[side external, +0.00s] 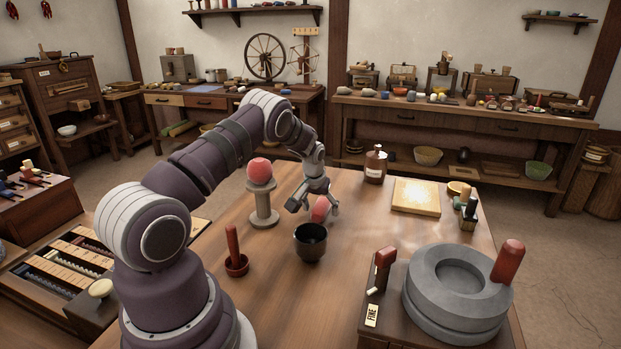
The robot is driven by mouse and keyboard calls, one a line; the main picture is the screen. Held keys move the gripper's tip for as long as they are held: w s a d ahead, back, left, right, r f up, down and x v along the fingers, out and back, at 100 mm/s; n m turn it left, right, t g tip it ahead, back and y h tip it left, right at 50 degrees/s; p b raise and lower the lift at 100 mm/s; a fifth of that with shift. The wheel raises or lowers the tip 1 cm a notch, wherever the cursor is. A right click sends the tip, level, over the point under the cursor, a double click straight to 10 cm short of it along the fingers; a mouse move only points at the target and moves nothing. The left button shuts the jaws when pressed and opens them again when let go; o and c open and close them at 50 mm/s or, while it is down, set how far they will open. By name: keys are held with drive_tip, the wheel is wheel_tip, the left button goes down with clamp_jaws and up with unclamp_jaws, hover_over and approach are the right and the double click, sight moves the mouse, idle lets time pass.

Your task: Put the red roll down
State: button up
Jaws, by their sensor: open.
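A rounded red roll (320,209) is at my gripper, just behind the rim of a dark cup. It looks upright with a slight tilt. My gripper (313,207) is open, with its fingers on either side of the roll. I cannot tell whether a finger touches it. The roll's lower end is hidden behind the dark cup (310,246), so I cannot see what it rests on.
A red ball (260,171) sits on a pale stand (263,206) left of my gripper. A red pestle-like piece (232,240) stands in a small dish. A brown bottle (375,165), a yellow board (416,197) and a grey quern (458,295) are to the right.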

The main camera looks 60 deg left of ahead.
drive_tip(key=s+d+r+m+t+h, duration=0.1)
drive_tip(key=s+d+r, duration=0.2)
drive_tip(key=d+r, duration=0.5)
drive_tip(key=s+d+r+m+t+h, duration=0.15)
drive_tip(key=d+r, duration=0.35)
drive_tip(key=r, duration=0.5)
drive_tip(key=s+d+r+m, duration=0.2)
drive_tip(key=s+d+m, duration=0.4)
drive_tip(key=s+d, duration=0.5)
drive_tip(key=shift+s+d+r+h, duration=0.2)
drive_tip(key=shift+s+d+h, duration=0.05)
drive_tip(key=shift+d+h, duration=0.1)
